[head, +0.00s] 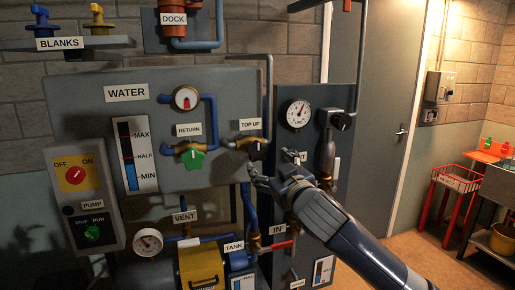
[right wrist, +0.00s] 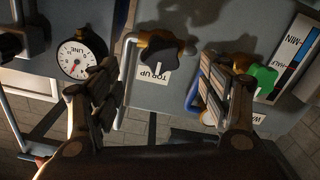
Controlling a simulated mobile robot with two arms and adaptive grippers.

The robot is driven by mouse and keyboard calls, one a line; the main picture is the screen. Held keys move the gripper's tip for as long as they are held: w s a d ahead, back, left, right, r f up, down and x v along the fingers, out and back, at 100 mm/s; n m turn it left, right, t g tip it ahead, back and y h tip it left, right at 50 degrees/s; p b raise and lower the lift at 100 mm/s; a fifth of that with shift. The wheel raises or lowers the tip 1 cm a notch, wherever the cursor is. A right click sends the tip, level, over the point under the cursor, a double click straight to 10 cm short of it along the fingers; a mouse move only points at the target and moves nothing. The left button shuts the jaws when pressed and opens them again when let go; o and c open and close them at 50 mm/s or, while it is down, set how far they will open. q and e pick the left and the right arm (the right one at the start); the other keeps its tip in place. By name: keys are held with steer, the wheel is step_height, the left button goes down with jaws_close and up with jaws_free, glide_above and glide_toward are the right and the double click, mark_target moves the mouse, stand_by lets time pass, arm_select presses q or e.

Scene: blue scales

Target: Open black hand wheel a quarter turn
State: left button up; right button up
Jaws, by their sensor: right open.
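The black hand wheel (head: 257,150) sits on a brass valve under the TOP UP label, at the right of the grey WATER panel. In the right wrist view the black hand wheel (right wrist: 166,51) shows upside down, between and beyond my fingers. My right gripper (head: 266,176) is just below and in front of the wheel in the head view. In the right wrist view my right gripper (right wrist: 160,78) is open and empty, with its two fingers well apart and no visible contact with the wheel. My left gripper is out of view.
A green RETURN hand wheel (head: 193,159) is close by on the left. The line gauge (head: 298,114) and another black knob (head: 343,121) are on the right panel. A grey pipe (head: 268,90) runs up beside the TOP UP valve. Yellow box (head: 201,270) stands low in front.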

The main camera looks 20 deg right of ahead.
mark_target(259, 153)
steer(key=w, duration=0.1)
steer(key=w+p, duration=0.1)
steer(key=w, duration=0.2)
steer(key=shift+w+a+r, duration=0.15)
steer(key=shift+w+r, duration=0.1)
steer(key=shift+w, duration=0.05)
steer(key=w+p, duration=0.1)
steer(key=w, duration=0.2)
steer(key=w+p, duration=0.1)
steer(key=w, duration=0.2)
steer(key=shift+w+a+f, duration=0.15)
steer(key=shift+w, duration=0.1)
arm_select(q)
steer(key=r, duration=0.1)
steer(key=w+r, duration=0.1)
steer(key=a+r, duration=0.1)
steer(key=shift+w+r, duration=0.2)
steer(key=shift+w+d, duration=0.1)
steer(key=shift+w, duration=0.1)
arm_select(e)
steer(key=c, duration=1.1)
